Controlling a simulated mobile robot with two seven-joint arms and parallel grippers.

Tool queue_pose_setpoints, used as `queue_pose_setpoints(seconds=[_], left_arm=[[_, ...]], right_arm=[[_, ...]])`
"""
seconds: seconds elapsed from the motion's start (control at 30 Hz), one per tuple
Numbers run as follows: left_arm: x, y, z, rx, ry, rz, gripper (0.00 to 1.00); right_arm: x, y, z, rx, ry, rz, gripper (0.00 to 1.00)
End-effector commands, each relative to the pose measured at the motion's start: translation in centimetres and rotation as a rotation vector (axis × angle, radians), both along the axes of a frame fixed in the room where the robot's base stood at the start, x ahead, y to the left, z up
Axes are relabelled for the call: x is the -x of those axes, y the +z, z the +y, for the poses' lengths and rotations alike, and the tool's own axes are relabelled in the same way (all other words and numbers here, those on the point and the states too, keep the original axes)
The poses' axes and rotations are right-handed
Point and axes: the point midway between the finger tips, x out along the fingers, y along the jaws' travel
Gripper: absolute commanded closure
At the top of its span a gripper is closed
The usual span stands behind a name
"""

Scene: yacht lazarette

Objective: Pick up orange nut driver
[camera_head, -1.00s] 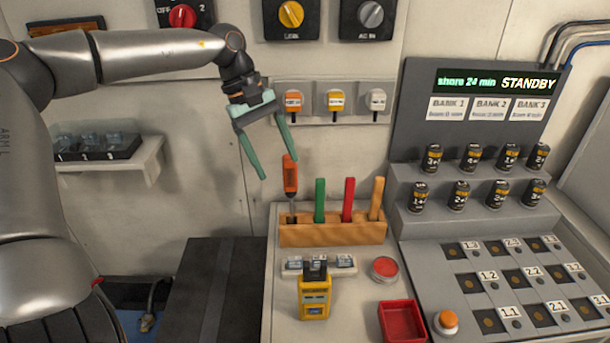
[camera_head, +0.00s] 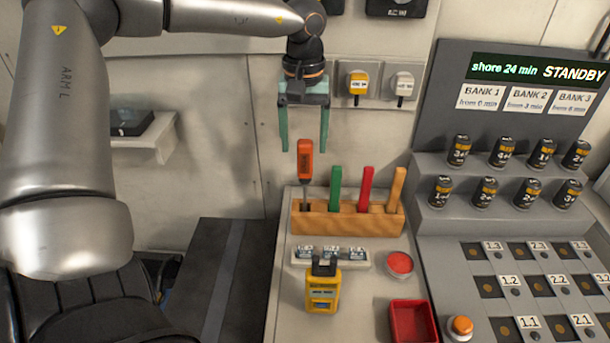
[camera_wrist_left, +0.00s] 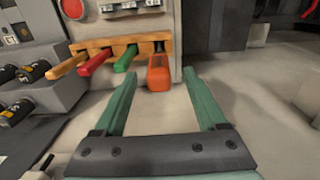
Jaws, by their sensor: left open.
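The orange nut driver (camera_head: 305,161) stands upright in the left end of a wooden rack (camera_head: 330,219), its orange handle on top and its dark shaft going down into the rack. My left gripper (camera_head: 304,149) points down above it, with its green fingers open and empty. The fingertips are near the top of the handle, which shows roughly between them in the head view. In the left wrist view the nut driver (camera_wrist_left: 159,72) lies ahead, between and beyond the open fingers (camera_wrist_left: 160,82). My right gripper is not in view.
Green (camera_head: 335,188), red (camera_head: 365,189) and tan (camera_head: 396,188) handles stand in the rack just right of the nut driver. A yellow meter (camera_head: 322,291), a red button (camera_head: 399,263) and a red tray (camera_head: 412,322) are in front. A battery panel (camera_head: 520,130) rises at right.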

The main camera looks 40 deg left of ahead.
Motion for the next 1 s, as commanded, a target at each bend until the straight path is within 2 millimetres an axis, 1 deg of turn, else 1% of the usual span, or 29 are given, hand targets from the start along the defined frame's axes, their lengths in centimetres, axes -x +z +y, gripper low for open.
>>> queue_pose_setpoints(seconds=[0.1,0.23,0.37,0.57,1.0], left_arm=[[-0.2,-1.9,0.1,0.0,0.0,0.008,0.26],[-0.3,-3.6,0.1,0.0,0.0,0.004,0.26],[-0.3,-4.2,0.1,0.0,0.001,0.001,0.26],[-0.3,-4.3,0.1,0.0,0.001,0.001,0.27],[-0.3,-4.2,0.1,0.0,0.001,0.0,0.77]], right_arm=[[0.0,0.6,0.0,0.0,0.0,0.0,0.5],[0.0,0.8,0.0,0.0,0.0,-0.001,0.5],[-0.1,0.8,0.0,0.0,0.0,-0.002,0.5],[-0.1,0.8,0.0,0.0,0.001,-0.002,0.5],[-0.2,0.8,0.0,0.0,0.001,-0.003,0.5]])
